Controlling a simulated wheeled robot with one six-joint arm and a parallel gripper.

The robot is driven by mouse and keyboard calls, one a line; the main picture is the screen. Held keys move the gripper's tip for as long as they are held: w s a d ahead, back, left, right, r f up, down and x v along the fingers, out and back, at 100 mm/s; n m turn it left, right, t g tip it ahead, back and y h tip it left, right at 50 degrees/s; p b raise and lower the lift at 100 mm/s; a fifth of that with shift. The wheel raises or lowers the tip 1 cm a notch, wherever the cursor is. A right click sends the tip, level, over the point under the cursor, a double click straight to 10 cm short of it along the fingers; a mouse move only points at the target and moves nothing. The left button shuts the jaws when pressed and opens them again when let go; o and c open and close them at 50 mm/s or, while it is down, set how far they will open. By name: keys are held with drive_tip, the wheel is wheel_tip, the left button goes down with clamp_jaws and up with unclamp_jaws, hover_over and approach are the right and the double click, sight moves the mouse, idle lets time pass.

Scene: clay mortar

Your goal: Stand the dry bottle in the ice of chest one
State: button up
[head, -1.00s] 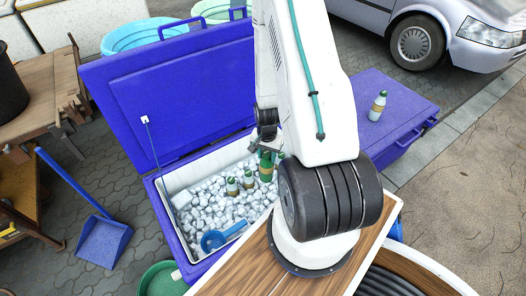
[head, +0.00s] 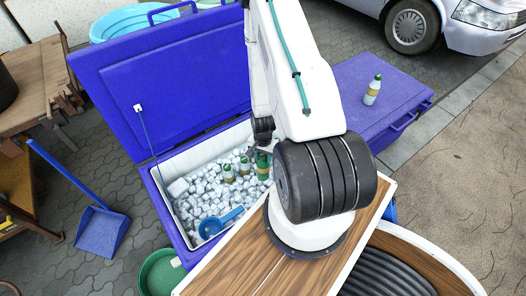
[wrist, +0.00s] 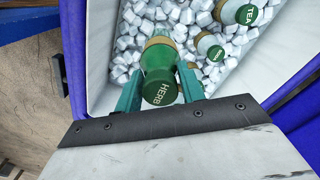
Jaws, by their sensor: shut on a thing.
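My gripper (wrist: 160,72) is shut on a green bottle (wrist: 159,58) with a cap marked HERB; its teal fingers sit on both sides of it. In the head view the held bottle (head: 262,168) is roughly upright at the right part of the open blue chest (head: 160,190), over the white ice (head: 205,190). I cannot tell whether its base touches the ice. Another green-capped bottle (head: 372,89) stands on a closed blue chest (head: 345,80).
A blue scoop (head: 218,222) lies on the ice at the front. The open lid (head: 165,85) rises behind the chest. A blue dustpan (head: 102,232) and a green tub (head: 160,272) are outside it. Ice to the left of the bottles is free.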

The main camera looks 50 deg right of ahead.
wheel_tip(320, 180, down, 15)
drive_tip(key=shift+f, duration=0.1)
idle(0.8)
drive_tip(key=shift+a, duration=0.1)
idle(0.5)
drive_tip(key=shift+f, duration=0.55)
drive_tip(key=o, duration=1.5)
drive_tip(key=shift+o, duration=0.2)
drive_tip(key=shift+r, duration=13.5)
drive_tip(key=shift+s, duration=0.1)
